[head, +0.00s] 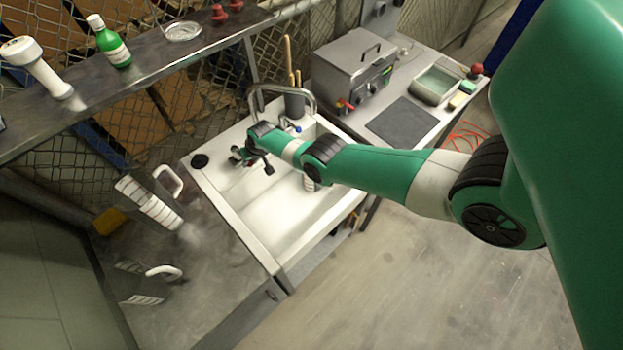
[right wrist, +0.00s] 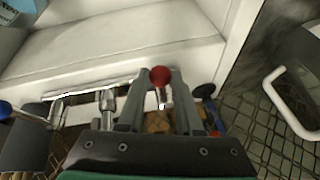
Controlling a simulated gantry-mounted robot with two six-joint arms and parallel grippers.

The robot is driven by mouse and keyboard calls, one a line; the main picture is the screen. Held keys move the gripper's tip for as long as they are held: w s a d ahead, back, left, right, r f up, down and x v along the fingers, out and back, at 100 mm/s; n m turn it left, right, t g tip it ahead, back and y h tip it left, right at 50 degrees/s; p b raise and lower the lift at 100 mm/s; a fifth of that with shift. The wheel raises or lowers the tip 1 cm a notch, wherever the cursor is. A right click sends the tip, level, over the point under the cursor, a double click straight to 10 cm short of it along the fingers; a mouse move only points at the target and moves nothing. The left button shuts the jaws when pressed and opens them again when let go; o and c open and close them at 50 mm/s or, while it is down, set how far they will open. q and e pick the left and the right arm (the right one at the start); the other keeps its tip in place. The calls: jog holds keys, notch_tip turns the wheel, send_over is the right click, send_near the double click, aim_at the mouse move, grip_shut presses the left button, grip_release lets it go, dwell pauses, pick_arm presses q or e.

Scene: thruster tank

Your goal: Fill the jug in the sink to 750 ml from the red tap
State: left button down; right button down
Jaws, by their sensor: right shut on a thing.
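My right gripper (right wrist: 158,82) is shut on the red tap's ball knob (right wrist: 160,75), which shows between its fingertips. In the head view the gripper (head: 245,156) is over the back left of the white sink (head: 255,212). A short white ridged piece (head: 308,183) shows inside the sink under my arm; it may be the jug's scale, and my arm hides most of that spot. A bluish lettered thing (right wrist: 12,8) is cut off at the wrist view's corner. No water level or stream can be made out. My left gripper is not in view.
A blue knob (right wrist: 5,108) is left of the gripper. A steel bath (head: 352,72) and dark mat (head: 402,122) are to the right.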

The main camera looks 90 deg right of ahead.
jog(key=shift+w+a+f+b, duration=0.2)
jog(key=shift+w+a+b, duration=0.05)
jog(key=shift+w+b, duration=0.25)
jog(key=shift+w+a+r+b, duration=0.15)
jog(key=shift+w+a+b, duration=0.15)
jog(key=shift+w+a, duration=0.25)
jog(key=shift+w+a+r+b, duration=0.1)
jog(key=shift+w+a+b, duration=0.2)
jog(key=shift+w, duration=0.35)
jog(key=shift+r, duration=0.1)
